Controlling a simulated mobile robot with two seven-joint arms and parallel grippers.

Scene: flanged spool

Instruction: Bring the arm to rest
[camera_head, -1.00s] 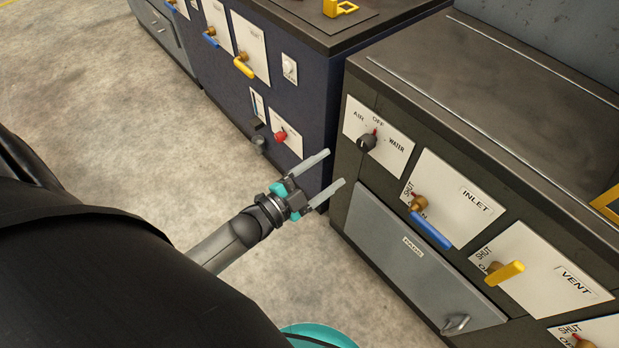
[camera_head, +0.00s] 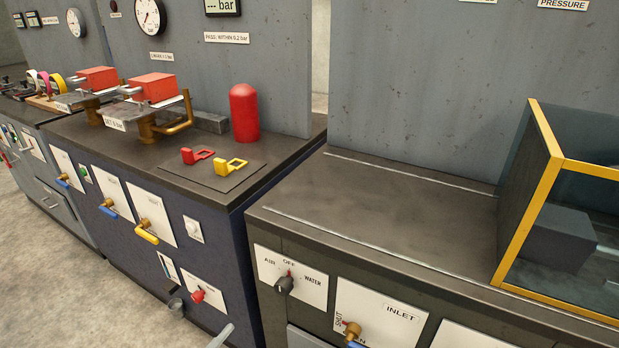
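A pale fingertip of my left gripper (camera_head: 222,337) shows at the bottom edge of the head view, in front of the dark blue cabinet (camera_head: 232,262), near its red knob (camera_head: 198,296). The rest of this gripper and its arm are below the picture, so whether it is open or shut is hidden. No held object shows. My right gripper is not in view.
The dark bench (camera_head: 395,205) at right carries a yellow-framed glass box (camera_head: 547,195). Its front has a selector knob (camera_head: 284,284) and an INLET valve (camera_head: 351,330). The blue cabinet's top bears a red cylinder (camera_head: 244,112) and red and yellow tags. Bare floor (camera_head: 75,270) lies at left.

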